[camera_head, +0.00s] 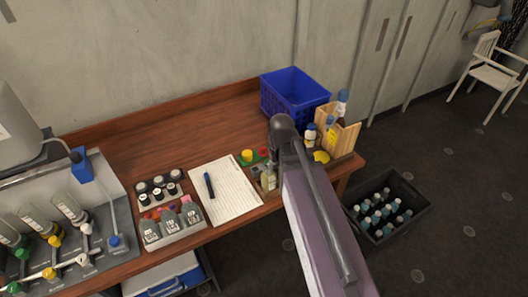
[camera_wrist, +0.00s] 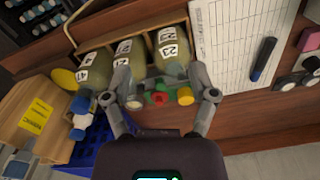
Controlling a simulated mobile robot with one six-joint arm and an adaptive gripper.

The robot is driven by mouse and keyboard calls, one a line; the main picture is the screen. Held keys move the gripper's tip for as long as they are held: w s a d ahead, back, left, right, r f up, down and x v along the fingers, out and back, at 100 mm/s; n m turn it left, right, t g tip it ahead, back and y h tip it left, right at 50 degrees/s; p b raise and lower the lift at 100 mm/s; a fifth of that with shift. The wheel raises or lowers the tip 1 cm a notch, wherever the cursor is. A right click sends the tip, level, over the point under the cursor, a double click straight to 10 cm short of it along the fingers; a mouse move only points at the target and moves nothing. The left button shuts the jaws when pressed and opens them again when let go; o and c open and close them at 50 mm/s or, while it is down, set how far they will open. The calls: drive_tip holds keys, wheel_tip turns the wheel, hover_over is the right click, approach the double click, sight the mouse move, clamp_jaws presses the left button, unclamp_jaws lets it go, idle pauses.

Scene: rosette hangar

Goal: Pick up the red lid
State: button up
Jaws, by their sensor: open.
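The red lid (camera_wrist: 158,98) shows in the wrist view between the fingers of my gripper (camera_wrist: 160,80). My gripper is open, one finger on each side, and I see nothing held. A yellow lid (camera_wrist: 185,95) is close to its right and a pale round piece (camera_wrist: 133,101) to its left. A green piece (camera_wrist: 160,86) lies against the red lid. In the head view the red lid (camera_head: 264,152) is on the table, partly hidden by my arm, with the yellow lid (camera_head: 247,156) to its left.
Numbered bottles (camera_wrist: 125,55) stand in a row beside the lids. A written sheet (camera_head: 225,190) with a dark pen (camera_head: 209,185) lies left of them. A blue crate (camera_head: 292,92) is behind and a wooden box (camera_head: 340,136) with bottles is to the right. A dark crate (camera_head: 412,222) stands on the floor.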

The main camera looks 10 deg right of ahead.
drive_tip(key=w+d+f+n+t+b, duration=0.1)
drive_tip(key=w+n, duration=0.4)
drive_tip(key=w, duration=1.9)
drive_tip(key=shift+f+y+b, duration=0.3)
drive_tip(key=shift+f+b, duration=0.2)
drive_tip(key=shift+f, duration=0.05)
drive_tip(key=shift+f, duration=0.1)
drive_tip(key=b, duration=0.8)
hover_over(263, 148)
drive_tip(key=f, duration=0.8)
drive_tip(key=shift+s+d, duration=0.3)
drive_tip(key=shift+d, duration=0.1)
drive_tip(key=shift+f+b, duration=0.2)
drive_tip(key=shift+b, duration=0.1)
drive_tip(key=shift+w+a+f+b, duration=0.15)
drive_tip(key=shift+w+f+b, duration=0.05)
drive_tip(key=shift+f+b, duration=1.1)
drive_tip(key=shift+w+a+f+b, duration=0.15)
drive_tip(key=shift+f+b, duration=1.1)
drive_tip(key=shift+c, duration=0.2)
drive_tip(key=c, duration=0.9)
